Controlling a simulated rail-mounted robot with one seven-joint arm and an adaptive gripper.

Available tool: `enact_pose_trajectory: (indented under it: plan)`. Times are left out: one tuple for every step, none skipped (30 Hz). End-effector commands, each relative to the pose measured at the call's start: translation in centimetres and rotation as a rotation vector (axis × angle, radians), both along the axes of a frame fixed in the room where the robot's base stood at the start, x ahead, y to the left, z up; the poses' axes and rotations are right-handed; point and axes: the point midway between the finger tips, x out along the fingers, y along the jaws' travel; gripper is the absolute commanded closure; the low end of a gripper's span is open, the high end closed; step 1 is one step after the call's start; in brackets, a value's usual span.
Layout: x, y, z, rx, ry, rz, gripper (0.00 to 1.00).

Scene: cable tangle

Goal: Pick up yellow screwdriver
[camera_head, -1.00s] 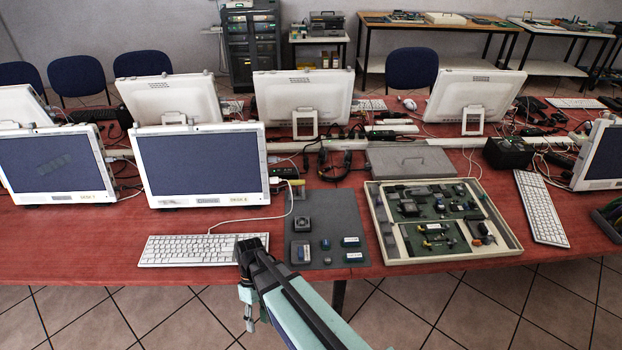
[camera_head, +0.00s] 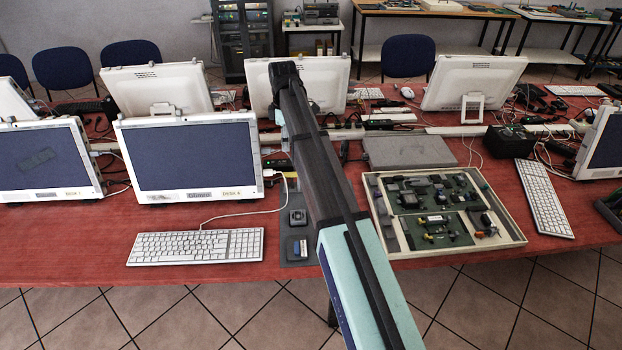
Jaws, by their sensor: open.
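I cannot make out a yellow screwdriver in the head view; small parts are too tiny to tell apart, and my arm covers part of the table. My dark and pale green arm rises from the bottom edge across the middle, its dark end in front of the middle monitor. No gripper fingers can be made out, so how my gripper stands to any object cannot be told.
A cream tray of electronic parts (camera_head: 517,243) lies right of my arm. A dark mat (camera_head: 296,262) with small modules is partly hidden behind my arm. A white keyboard (camera_head: 195,247) and a monitor (camera_head: 190,160) are left. Cables clutter the back. Red table (camera_head: 75,245) is bare at front left.

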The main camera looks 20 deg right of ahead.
Motion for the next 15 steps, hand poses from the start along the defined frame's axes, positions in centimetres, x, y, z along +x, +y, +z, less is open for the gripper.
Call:
enact_pose_trajectory:
  plan:
    - [0.8, -0.2, 0.7, -0.006, -0.012, 0.015, 0.54]
    - [1.0, -0.3, 0.9, -0.009, -0.017, 0.022, 0.54]
    - [1.1, -0.4, 1.0, -0.013, -0.02, 0.028, 0.54]
    - [1.2, -0.5, 1.0, -0.014, -0.022, 0.031, 0.54]
    - [1.2, -0.5, 0.8, -0.014, -0.023, 0.033, 0.54]
    - [1.1, -0.5, 0.4, -0.015, -0.022, 0.034, 0.54]
    - [1.1, -0.5, 0.0, -0.015, -0.022, 0.034, 0.54]
    - [1.0, -0.5, -0.5, -0.015, -0.021, 0.034, 0.54]
    - [1.0, -0.5, -1.2, -0.015, -0.021, 0.033, 0.54]
    - [1.0, -0.5, -1.7, -0.015, -0.021, 0.033, 0.54]
    - [1.0, -0.5, -2.4, -0.015, -0.02, 0.033, 0.54]
    - [1.0, -0.5, -3.1, -0.014, -0.02, 0.033, 0.54]
    - [1.0, -0.5, -3.7, -0.014, -0.02, 0.033, 0.54]
    - [1.0, -0.5, -4.3, -0.014, -0.019, 0.032, 0.54]
    - [1.0, -0.5, -5.1, -0.014, -0.019, 0.032, 0.54]
